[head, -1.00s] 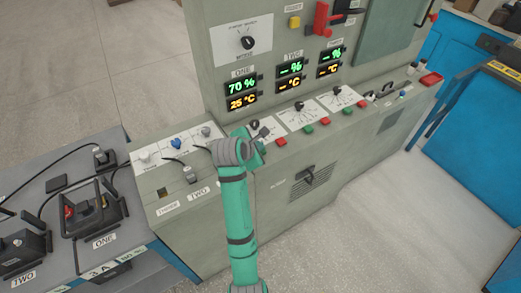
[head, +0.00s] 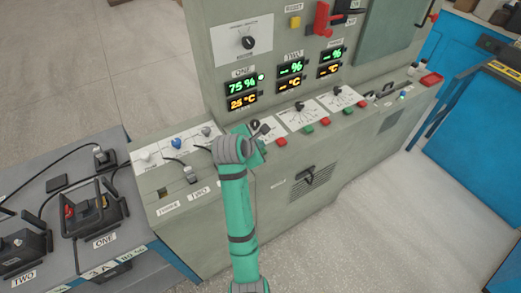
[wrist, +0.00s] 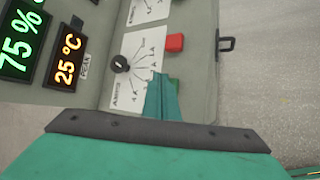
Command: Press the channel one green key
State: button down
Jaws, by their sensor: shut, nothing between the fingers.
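In the wrist view the shut, empty fingers of my gripper (wrist: 163,88) reach the panel edge beside the channel one dial (wrist: 120,63). A sliver of the channel one green key (wrist: 175,87) shows right beside the fingertips; the rest is hidden behind them. Contact looks likely, but the touching point is hidden. The channel one red key (wrist: 174,43) is apart from the fingers. In the head view my arm hides the green key; the red key (head: 281,142) shows to its right.
Other green keys (head: 307,129) and red keys (head: 326,121) sit along the desk edge to the right. A black handle (head: 310,175) sticks out of the front face below. Plugs and cables (head: 190,174) lie left of my arm. The floor at right is clear.

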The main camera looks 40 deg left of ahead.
jog(key=shift+r, duration=0.1)
jog(key=shift+r, duration=2.45)
